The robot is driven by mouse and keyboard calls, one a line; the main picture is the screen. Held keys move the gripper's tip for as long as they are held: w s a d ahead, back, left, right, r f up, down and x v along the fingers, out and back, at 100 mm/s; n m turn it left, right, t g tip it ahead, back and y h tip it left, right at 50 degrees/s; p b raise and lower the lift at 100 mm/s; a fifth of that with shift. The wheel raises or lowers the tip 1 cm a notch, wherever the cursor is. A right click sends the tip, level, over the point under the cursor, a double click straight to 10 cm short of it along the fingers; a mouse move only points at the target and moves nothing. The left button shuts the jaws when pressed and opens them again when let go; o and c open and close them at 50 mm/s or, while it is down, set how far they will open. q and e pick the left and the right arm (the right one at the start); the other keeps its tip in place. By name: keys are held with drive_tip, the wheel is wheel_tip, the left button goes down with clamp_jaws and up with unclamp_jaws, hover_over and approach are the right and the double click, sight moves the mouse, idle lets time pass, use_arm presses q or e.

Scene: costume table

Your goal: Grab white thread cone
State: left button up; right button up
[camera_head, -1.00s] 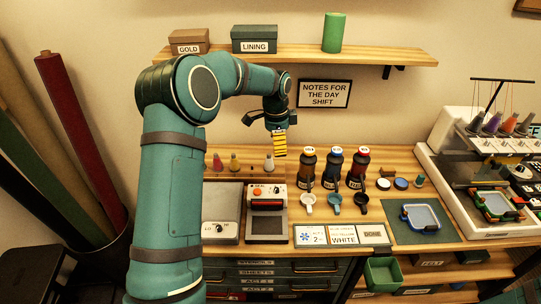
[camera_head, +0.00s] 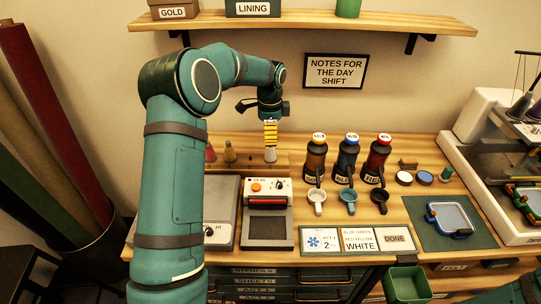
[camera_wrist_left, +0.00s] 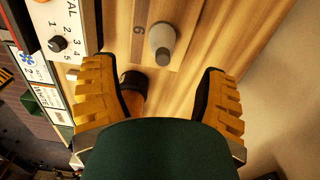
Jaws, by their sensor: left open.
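The white thread cone (camera_head: 270,154) stands upright at the back of the wooden table, and my left gripper (camera_head: 270,138) is just above it in the head view. In the left wrist view the white cone (camera_wrist_left: 162,42) stands on the wood beside a mark like a 6, ahead of and roughly between the yellow fingers. The left gripper (camera_wrist_left: 163,95) is open and empty, its fingers wide apart.
A heat press with an orange knob (camera_head: 268,212) is in front of the cones. Several dark bottles (camera_head: 316,160) stand to the right, with small cups before them. The shelf (camera_head: 300,30) is above at the back. A sign card reads WHITE (camera_head: 361,240).

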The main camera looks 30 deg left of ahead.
sight(270, 150)
use_arm(q)
wheel_tip(270, 150, down, 2)
drive_tip(key=shift+f, duration=0.2)
drive_tip(key=f+b, duration=0.1)
drive_tip(key=f, duration=0.1)
drive_tip(key=f+b, duration=0.1)
drive_tip(key=f, duration=0.2)
drive_tip(key=shift+w+a+f, duration=0.1)
drive_tip(key=shift+w, duration=0.1)
clamp_jaws()
